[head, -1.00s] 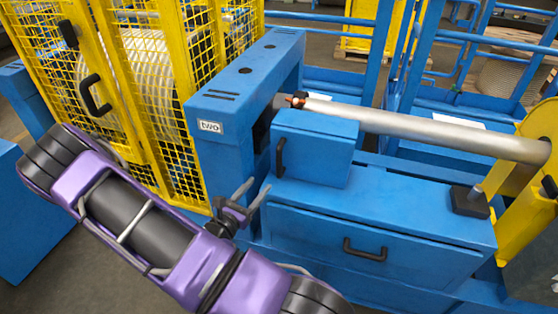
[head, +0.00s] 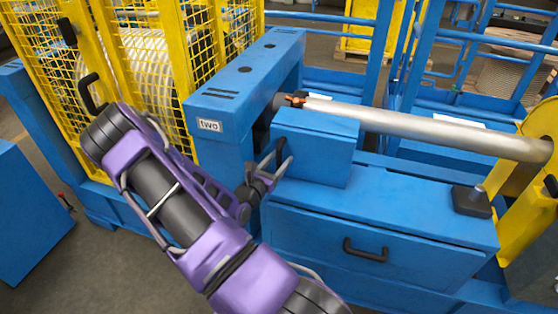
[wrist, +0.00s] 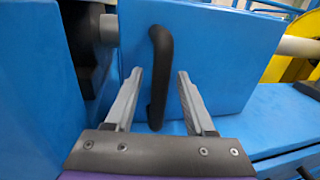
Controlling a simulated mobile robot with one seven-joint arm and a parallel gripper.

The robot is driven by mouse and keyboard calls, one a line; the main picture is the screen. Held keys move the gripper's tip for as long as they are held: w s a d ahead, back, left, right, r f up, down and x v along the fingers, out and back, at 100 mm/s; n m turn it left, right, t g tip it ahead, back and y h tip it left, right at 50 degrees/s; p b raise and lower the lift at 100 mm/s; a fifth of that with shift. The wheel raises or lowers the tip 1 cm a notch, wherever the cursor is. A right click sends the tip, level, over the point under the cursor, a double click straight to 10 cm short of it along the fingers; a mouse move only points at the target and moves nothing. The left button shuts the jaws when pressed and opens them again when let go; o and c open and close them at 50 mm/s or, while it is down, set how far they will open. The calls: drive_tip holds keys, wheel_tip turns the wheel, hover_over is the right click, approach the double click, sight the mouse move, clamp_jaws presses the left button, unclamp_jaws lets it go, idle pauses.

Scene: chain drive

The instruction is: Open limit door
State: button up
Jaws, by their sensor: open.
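The limit door appears to be the front of the small blue box (head: 318,150) on top of the blue cabinet, though no label shows on it. It looks closed. Its upright black handle (wrist: 160,75) fills the middle of the wrist view. My gripper (head: 276,160) is open in front of this door. In the wrist view its two grey fingers (wrist: 155,85) stand on either side of the handle's lower part. I cannot tell whether either finger touches it. In the head view my gripper partly hides the handle.
A blue cabinet (head: 400,225) with a horizontal black handle (head: 365,250) lies below the box. A grey shaft (head: 420,128) runs rightward behind it. A blue post labelled "two" (head: 222,165) stands left. A yellow mesh cage (head: 50,60) is farther left.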

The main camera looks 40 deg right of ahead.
clamp_jaws()
idle(1.3)
